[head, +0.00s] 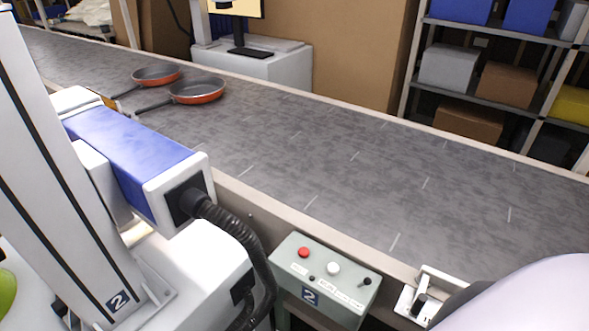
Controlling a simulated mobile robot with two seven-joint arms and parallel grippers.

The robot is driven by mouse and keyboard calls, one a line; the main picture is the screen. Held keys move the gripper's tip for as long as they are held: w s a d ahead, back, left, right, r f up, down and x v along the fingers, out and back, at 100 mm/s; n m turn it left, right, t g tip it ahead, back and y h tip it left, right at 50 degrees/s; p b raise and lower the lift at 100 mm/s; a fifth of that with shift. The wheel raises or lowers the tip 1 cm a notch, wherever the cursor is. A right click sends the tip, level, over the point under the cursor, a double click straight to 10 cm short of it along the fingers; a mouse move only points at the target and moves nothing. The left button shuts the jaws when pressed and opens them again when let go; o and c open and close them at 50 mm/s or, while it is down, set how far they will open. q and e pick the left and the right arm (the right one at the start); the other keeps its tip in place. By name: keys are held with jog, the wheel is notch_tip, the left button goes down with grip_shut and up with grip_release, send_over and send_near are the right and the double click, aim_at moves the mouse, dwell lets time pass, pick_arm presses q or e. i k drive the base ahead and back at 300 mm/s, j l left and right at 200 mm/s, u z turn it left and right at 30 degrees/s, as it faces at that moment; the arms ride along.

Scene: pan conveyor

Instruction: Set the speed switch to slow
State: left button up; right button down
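A grey-green control box (290,262) stands at the near side of the conveyor, low in the middle of the head view. Its top has a red button (303,252), a white button (333,268) and a black switch (366,282) at the right end. Small print labels lie below them, too small to read. I cannot tell which setting the switch is at. My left gripper is out of view.
A wide grey conveyor (330,165) runs behind the box, with two orange-rimmed pans (197,91) (155,75) at far left. A blue and white machine (125,155) with a black hose (240,235) stands left of the box. Shelves (480,95) stand beyond.

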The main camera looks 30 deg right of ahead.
aim_at(367, 281)
jog(key=z, duration=1.15)
